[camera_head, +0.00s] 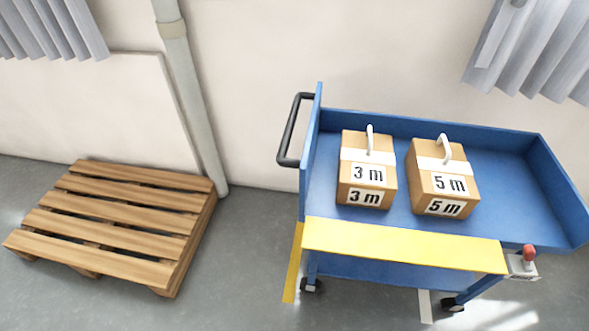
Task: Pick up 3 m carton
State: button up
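The 3 m carton (350,190) is a brown box with a white band, a white loop handle on top and "3 m" labels on its top and front. It stands upright on the left part of the blue cart's top (322,195). The 5 m carton (421,190), alike but labelled "5 m", stands just to its right with a narrow gap between them. My gripper is not in view.
The cart has raised blue walls, a black handle (288,130) at its left, a yellow front strip (400,246) and a red button (529,252) at the front right. A wooden pallet (120,218) lies on the floor at left. Bare floor separates pallet and cart.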

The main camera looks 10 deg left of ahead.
aim_at(367, 178)
jog(key=i+j, duration=0.1)
jog(key=j, duration=1.25)
jog(key=i+j+u, duration=0.45)
jog(key=i+l, duration=0.15)
jog(key=i, duration=0.15)
jog(key=i+l, duration=0.15)
jog(key=i, duration=0.15)
